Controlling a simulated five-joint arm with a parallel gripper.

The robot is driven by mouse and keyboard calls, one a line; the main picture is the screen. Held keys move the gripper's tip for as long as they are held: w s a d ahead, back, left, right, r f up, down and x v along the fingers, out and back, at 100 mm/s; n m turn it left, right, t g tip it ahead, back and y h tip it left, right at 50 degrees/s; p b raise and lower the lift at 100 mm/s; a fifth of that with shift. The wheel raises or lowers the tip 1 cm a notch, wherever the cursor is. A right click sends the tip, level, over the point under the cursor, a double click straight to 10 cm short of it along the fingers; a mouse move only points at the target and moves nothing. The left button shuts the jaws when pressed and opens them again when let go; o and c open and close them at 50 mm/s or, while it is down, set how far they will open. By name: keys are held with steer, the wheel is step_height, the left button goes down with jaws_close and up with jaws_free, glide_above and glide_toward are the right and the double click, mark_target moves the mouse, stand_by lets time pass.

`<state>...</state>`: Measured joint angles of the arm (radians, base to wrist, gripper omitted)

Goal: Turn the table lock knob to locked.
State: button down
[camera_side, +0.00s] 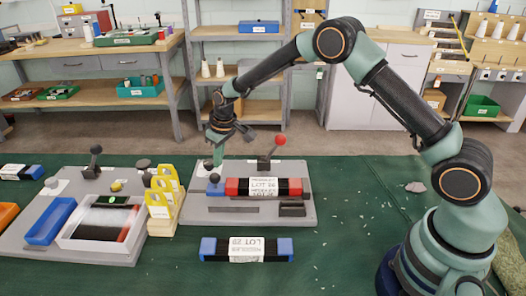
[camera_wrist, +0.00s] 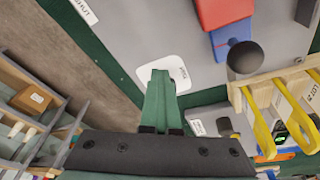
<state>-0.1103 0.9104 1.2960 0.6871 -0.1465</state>
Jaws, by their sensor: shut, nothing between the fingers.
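My gripper (camera_side: 217,162) points down over the back left corner of the grey fixture plate (camera_side: 300,207). Its green fingers are shut and empty. In the wrist view my gripper (camera_wrist: 160,74) reaches over a white label patch (camera_wrist: 182,76) on that plate. I cannot make out a lock knob there; the fingers cover part of the patch. I cannot tell which knob is the table lock.
A red ball lever (camera_side: 280,141) rises behind a labelled red-ended bundle (camera_side: 263,187). Yellow loops on a wooden block (camera_side: 165,195) stand left of the plate. The left fixture (camera_side: 90,245) carries a black lever (camera_side: 95,151). A blue-ended bundle (camera_side: 246,249) lies in front.

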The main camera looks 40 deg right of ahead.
steer(key=shift+s+a, duration=0.2)
steer(key=shift+a, duration=0.35)
steer(key=shift+w+a, duration=0.1)
steer(key=shift+a, duration=0.25)
steer(key=shift+r, duration=0.1)
steer(key=shift+s, duration=0.4)
steer(key=shift+r, duration=0.1)
steer(key=shift+w+v, duration=0.2)
steer(key=shift+v, duration=0.75)
steer(key=shift+w+v, duration=0.2)
steer(key=shift+v, duration=0.7)
steer(key=shift+w+v, duration=0.15)
steer(key=shift+v, duration=0.8)
steer(key=shift+w+r, duration=0.1)
steer(key=shift+r, duration=0.05)
